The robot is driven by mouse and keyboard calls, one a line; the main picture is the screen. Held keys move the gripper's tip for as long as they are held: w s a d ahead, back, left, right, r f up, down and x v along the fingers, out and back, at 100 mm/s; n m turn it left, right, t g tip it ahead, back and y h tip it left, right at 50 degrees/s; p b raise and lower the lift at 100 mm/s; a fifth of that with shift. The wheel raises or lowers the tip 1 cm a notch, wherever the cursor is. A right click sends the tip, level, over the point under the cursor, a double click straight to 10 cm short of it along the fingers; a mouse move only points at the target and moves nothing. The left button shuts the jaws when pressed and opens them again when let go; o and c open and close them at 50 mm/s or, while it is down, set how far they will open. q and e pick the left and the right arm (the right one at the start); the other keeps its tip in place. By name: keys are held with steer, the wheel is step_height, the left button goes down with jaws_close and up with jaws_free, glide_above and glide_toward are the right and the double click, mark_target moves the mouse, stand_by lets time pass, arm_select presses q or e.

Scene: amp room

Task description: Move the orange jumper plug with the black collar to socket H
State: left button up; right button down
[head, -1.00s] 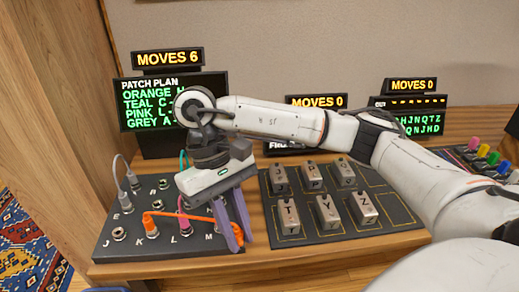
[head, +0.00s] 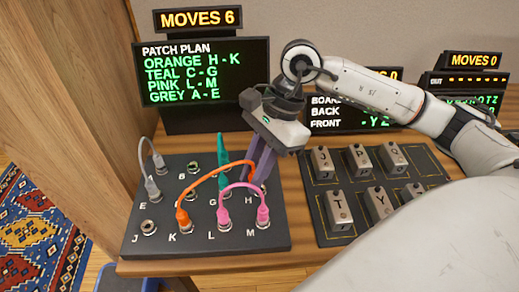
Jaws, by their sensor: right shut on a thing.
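My right gripper (head: 257,176) has purple fingers pointing down over the area of socket H on the dark patch board (head: 135,243). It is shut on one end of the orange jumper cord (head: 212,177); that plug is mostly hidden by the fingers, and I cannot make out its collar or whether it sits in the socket. The cord arches left to its other orange plug (head: 183,219), standing upright in socket K. The hole of H is hidden behind the fingers; its label shows just below. My left gripper is not in view.
A pink jumper (head: 262,214) joins L and M. A teal jumper (head: 222,150) runs to G, and a grey jumper (head: 151,188) joins A and E. Socket J (head: 149,227) is empty. A plan screen (head: 205,75) stands behind; a tray of metal blocks (head: 335,210) is at right.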

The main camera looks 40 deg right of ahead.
steer(key=m, duration=0.1)
steer(key=m+t, duration=0.1)
steer(key=m, duration=0.1)
steer(key=m+t, duration=0.1)
steer(key=m, duration=0.1)
steer(key=shift+w+d+h, duration=0.3)
steer(key=shift+d, duration=0.1)
steer(key=d+m+h+b, duration=0.1)
steer(key=m, duration=0.3)
steer(key=w+d+f+m+t+h+b, duration=0.1)
steer(key=m+h, duration=0.1)
steer(key=m, duration=0.3)
steer(key=w+d+f+m+t+h+b, duration=0.1)
steer(key=m, duration=0.4)
steer(key=shift+w+f+h, duration=0.1)
steer(key=shift+f+h, duration=0.05)
steer(key=shift+h, duration=0.15)
steer(key=shift+f+b, duration=0.3)
steer(key=shift+b, duration=0.15)
steer(key=shift+f, duration=0.2)
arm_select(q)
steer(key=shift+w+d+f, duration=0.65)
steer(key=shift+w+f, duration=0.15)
